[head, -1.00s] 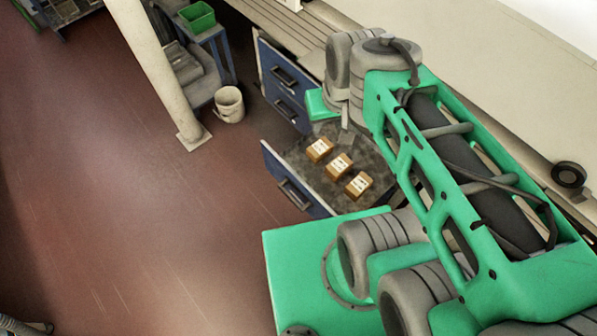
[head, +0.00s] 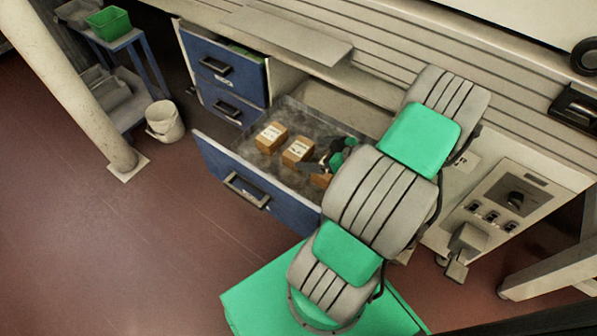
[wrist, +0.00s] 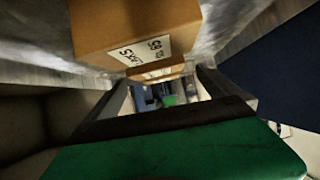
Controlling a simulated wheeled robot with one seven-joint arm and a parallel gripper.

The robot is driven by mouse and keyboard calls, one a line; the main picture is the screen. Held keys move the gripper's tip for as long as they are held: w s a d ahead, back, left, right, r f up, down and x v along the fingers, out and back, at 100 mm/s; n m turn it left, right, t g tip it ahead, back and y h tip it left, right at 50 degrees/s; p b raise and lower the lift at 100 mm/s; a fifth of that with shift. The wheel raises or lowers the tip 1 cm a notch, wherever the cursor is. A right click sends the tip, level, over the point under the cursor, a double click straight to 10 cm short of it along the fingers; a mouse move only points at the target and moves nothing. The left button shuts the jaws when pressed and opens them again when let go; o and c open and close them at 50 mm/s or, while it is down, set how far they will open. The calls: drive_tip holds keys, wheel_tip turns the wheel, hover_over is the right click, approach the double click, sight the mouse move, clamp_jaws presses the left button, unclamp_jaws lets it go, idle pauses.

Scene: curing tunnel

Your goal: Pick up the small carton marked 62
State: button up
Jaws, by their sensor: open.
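Three small brown cartons with white labels lie in a row in the open drawer: a left one (head: 271,137), a middle one (head: 297,151) and a right one (head: 320,180). The right one is partly hidden by my gripper (head: 322,165) and arm. The head view is too small to read the labels. In the wrist view a near carton (wrist: 135,30) fills the upper middle, its label upside down and not surely readable. Another carton (wrist: 163,73) shows behind it. My gripper (wrist: 165,82) is open, its fingers reaching forward below the near carton in the picture; I see no grip on it.
The cartons' blue-fronted drawer (head: 215,166) has grey side walls around them. A white bucket (head: 164,122), a pillar (head: 65,85) and a blue stand with a green bin (head: 109,23) are farther left.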

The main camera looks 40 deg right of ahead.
sight(305, 152)
drive_tip(key=shift+d+f+t, duration=0.3)
drive_tip(key=shift+d+f, duration=0.1)
drive_tip(key=shift+f, duration=0.25)
drive_tip(key=b+x, duration=0.2)
drive_tip(key=x, duration=0.4)
drive_tip(key=shift+w+a, duration=0.1)
drive_tip(key=shift+a, duration=0.1)
drive_tip(key=shift+w+a+f, duration=0.1)
drive_tip(key=shift+w+f, duration=0.1)
drive_tip(key=shift+w, duration=0.25)
drive_tip(key=shift+c, duration=0.2)
drive_tip(key=c, duration=1.2)
